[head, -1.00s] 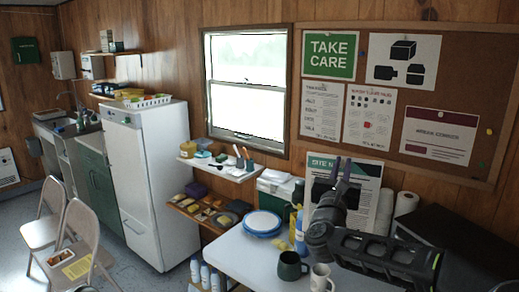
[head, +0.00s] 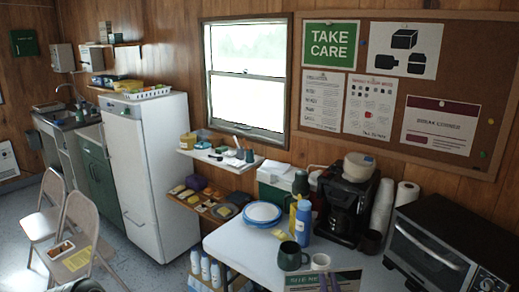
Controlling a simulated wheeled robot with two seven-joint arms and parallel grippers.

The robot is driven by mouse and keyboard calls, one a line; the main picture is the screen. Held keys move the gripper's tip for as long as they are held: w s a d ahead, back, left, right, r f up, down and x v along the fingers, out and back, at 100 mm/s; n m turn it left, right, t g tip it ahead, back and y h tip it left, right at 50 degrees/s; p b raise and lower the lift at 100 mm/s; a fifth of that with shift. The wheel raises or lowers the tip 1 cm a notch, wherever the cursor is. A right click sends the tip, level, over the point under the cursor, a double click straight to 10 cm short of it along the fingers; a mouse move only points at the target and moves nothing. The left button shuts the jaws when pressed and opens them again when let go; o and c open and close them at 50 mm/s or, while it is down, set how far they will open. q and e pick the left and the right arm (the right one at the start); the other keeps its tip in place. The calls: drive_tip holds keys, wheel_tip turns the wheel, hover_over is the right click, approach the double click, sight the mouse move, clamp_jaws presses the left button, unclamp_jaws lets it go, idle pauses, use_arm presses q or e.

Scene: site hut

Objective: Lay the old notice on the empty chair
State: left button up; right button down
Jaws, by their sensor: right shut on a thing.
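The old notice (head: 300,283), a pale sheet with a dark green heading, shows only its top part at the bottom edge of the head view, in front of the table. My right gripper (head: 329,282) is shut on it; just its dark fingers show, and the rest is cut off. Two beige folding chairs stand at the left. The farther chair (head: 40,224) has a bare seat. The nearer chair (head: 84,212) holds a small box (head: 61,249) and a yellow item (head: 77,259).
The white table (head: 238,247) carries blue-rimmed plates (head: 262,214), a dark green mug (head: 291,257), a pale mug (head: 320,262), a blue bottle (head: 303,222) and a coffee maker (head: 349,207). A toaster oven (head: 440,250) stands right. Floor (head: 150,272) between chairs and table looks clear.

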sight(337, 274)
drive_tip(key=d, duration=0.1)
drive_tip(key=d+f+h, duration=0.1)
drive_tip(key=d, duration=0.1)
drive_tip(key=shift+f+m, duration=0.3)
drive_tip(key=shift+m, duration=0.1)
drive_tip(key=shift+a, duration=0.2)
